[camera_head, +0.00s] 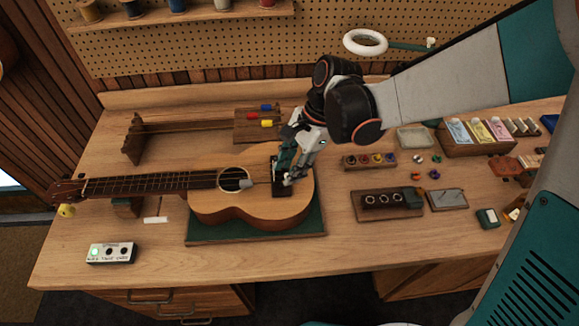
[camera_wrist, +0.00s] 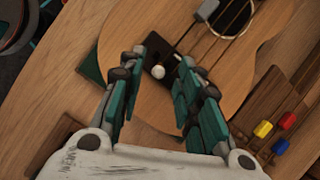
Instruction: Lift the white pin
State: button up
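The white pin (camera_wrist: 158,72) has a small round white head and stands at the dark bridge (camera_wrist: 160,56) of the ukulele in the wrist view. My gripper (camera_wrist: 163,58) is open, with its two teal-padded fingers on either side of the pin's head. I see a gap between each finger and the pin, and I cannot tell the height difference. In the head view, my gripper (camera_head: 287,176) is low over the bridge end of the ukulele (camera_head: 250,205).
The ukulele lies on a green mat (camera_head: 255,237). A wooden block with red, blue and yellow pegs (camera_head: 258,124) is behind it. Small parts trays (camera_head: 388,203) stand to the right, and a switch box (camera_head: 111,253) at the front left. The front bench edge is clear.

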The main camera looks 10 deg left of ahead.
jog(key=v, duration=0.7)
jog(key=shift+s, duration=0.15)
jog(key=shift+r, duration=0.1)
